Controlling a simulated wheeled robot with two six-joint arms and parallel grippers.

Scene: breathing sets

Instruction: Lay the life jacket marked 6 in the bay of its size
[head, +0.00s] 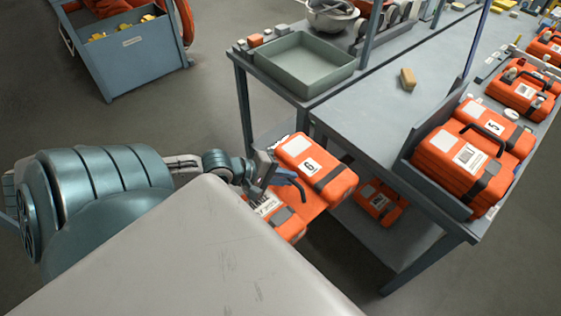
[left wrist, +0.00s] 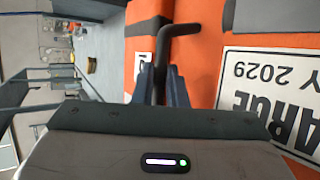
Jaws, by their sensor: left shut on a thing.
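The orange life jacket marked 6 (head: 333,183) hangs in front of the table, clear of the tabletop. My left gripper (head: 287,178) is shut on its dark handle. In the left wrist view the fingers (left wrist: 163,88) close on the handle, beside a white label (left wrist: 270,95) that reads LARGE and 2029, upside down. A grey bay (head: 432,188) at the table's near right end holds orange jackets, one marked 5 (head: 498,122). Farther bays hold more jackets (head: 522,95). Size marks on the bays cannot be read. My right gripper is out of view.
Another orange jacket (head: 380,203) lies on the lower shelf. A blue-grey bin (head: 130,60) stands back left.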

